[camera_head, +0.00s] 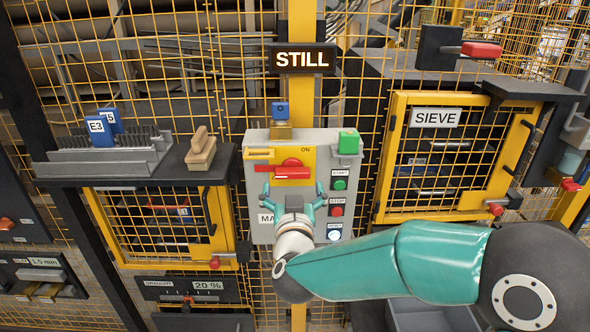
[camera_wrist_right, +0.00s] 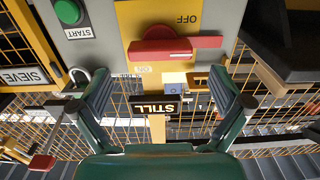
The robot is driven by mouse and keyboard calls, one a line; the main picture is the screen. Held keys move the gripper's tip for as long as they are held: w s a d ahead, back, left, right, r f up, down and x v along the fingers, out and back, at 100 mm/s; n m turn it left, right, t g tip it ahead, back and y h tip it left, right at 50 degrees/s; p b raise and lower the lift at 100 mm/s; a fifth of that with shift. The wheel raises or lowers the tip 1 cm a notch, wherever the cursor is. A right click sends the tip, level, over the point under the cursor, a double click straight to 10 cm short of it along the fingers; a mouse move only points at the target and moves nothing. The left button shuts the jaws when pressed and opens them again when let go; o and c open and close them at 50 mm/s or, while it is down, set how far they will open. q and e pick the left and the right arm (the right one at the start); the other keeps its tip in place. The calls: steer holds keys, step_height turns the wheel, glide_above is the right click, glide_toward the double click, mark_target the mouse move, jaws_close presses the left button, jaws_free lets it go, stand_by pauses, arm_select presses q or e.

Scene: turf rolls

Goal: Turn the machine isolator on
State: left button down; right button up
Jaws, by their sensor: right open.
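The machine isolator is a red rotary handle (camera_head: 292,173) on a yellow plate (camera_head: 262,155) on a grey control box (camera_head: 257,212). Its bar lies horizontal, pointing left in the head view. The upside-down wrist view shows the red handle (camera_wrist_right: 160,46), with ON and OFF marked on the yellow plate (camera_wrist_right: 133,18). My right gripper (camera_head: 292,194) is open and empty, just below and in front of the handle. Its fingers (camera_wrist_right: 160,95) are spread apart in the wrist view, with the handle beyond them. My left gripper is not in view.
A sign reads STILL (camera_head: 302,58). Mesh doors flank the box.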

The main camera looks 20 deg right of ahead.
mark_target(293, 177)
steer(key=p+x, duration=0.1)
steer(key=x, duration=0.5)
steer(key=shift+w+f, duration=0.1)
steer(key=shift+c, duration=0.2)
